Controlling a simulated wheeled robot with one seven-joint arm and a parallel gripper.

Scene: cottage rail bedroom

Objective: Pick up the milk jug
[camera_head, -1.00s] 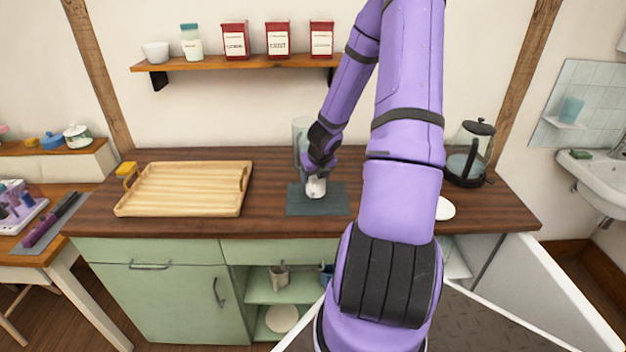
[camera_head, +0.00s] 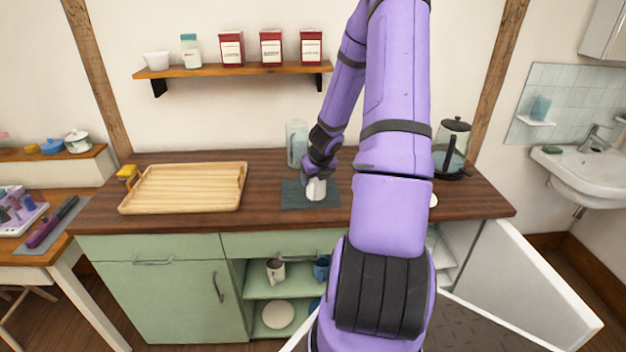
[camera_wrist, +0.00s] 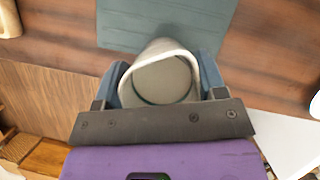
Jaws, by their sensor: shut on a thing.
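A small white milk jug (camera_head: 315,189) is at the dark grey mat (camera_head: 296,197) on the wooden counter. In the wrist view the jug (camera_wrist: 163,77) is seen from above, its round open mouth showing between the two blue-grey fingers. My gripper (camera_head: 318,176) points down and is shut on the jug, one finger on each side. The mat also shows in the wrist view (camera_wrist: 125,27) beyond the jug. I cannot tell whether the jug's base touches the mat.
A wooden tray (camera_head: 180,188) lies to the left on the counter (camera_head: 262,210). A clear pitcher (camera_head: 295,143) stands behind the mat. A glass press with a black handle (camera_head: 450,150) stands at the right. A white door (camera_head: 520,285) stands open below. A shelf (camera_head: 235,72) holds red tins above.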

